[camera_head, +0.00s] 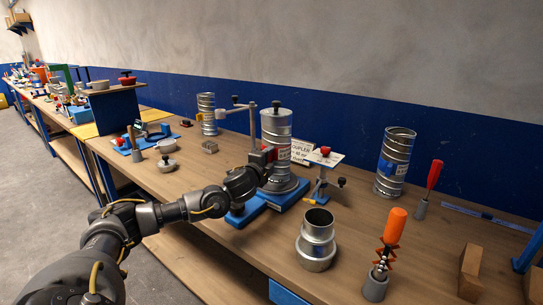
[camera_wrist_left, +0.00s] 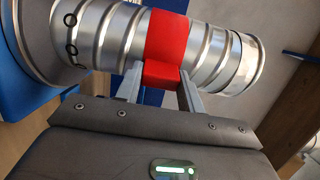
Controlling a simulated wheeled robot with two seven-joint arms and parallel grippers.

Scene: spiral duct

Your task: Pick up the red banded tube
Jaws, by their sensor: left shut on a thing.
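The red banded tube (camera_head: 276,124) is a silver ribbed duct standing upright on a round grey base (camera_head: 284,184) over a blue plate. In the left wrist view the tube (camera_wrist_left: 208,50) lies across the picture, with a red band and a red block (camera_wrist_left: 161,75) standing out from it. My left gripper (camera_head: 268,155) reaches the tube's side from the left. In the wrist view its fingers (camera_wrist_left: 160,84) are on either side of the red block, shut on it. Part of the band is hidden in the head view. My right gripper is not in view.
A grey post with a bent arm (camera_head: 251,125) stands close left of the tube. A blue-banded tube (camera_head: 393,162), a metal coupler (camera_head: 316,240), a small red-knobbed stand (camera_head: 323,160) and an orange-handled tool (camera_head: 388,245) stand to the right. A smaller tube (camera_head: 207,113) stands behind left.

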